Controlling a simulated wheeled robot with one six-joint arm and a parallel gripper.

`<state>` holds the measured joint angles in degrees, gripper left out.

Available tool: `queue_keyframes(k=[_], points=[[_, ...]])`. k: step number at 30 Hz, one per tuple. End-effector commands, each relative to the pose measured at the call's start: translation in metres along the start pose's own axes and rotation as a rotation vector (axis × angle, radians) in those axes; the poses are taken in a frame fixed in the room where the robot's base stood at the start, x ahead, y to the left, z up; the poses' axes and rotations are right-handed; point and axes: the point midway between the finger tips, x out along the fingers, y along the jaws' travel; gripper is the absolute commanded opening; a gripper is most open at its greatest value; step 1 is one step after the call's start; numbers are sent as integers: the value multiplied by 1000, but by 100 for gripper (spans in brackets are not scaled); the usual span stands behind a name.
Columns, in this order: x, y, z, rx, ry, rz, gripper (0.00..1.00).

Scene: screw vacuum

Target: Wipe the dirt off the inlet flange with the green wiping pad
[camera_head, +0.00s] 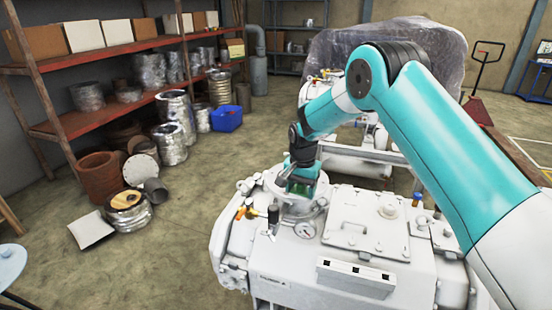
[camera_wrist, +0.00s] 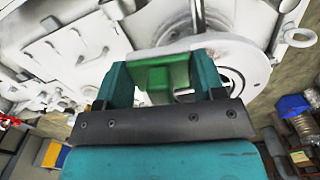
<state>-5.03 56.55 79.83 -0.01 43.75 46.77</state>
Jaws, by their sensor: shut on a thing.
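The inlet flange is a pale round ring on top of the white pump; it shows in the wrist view (camera_wrist: 258,62) with a dark opening and greyish smudges on its face. In the head view the flange (camera_head: 273,186) is partly hidden by my gripper (camera_head: 302,180). In the wrist view my gripper (camera_wrist: 165,80) is shut on the green wiping pad (camera_wrist: 160,78). The pad is between the teal fingers and overlaps the flange in the picture. I cannot tell whether it touches the face. The pad's underside is hidden.
The white pump body (camera_head: 345,265) carries a pressure gauge (camera_head: 304,230), a lifting eye (camera_wrist: 299,37) and several coloured fittings near the flange. A red shelf (camera_head: 110,55) with boxes and wrapped parts stands at left.

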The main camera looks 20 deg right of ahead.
Motion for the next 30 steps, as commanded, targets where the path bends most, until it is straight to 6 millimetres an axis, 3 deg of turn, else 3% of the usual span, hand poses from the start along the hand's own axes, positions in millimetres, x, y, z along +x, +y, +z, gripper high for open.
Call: queue_keyframes(k=[1,6,12,20,30], points=[[-7,-16,-6,72,3,-3,40],[-28,-56,-20,343,2,-3,40],[-46,-83,-25,563,1,-3,40],[-50,-92,-25,648,1,-2,40],[-21,-91,-25,647,1,0,40]])
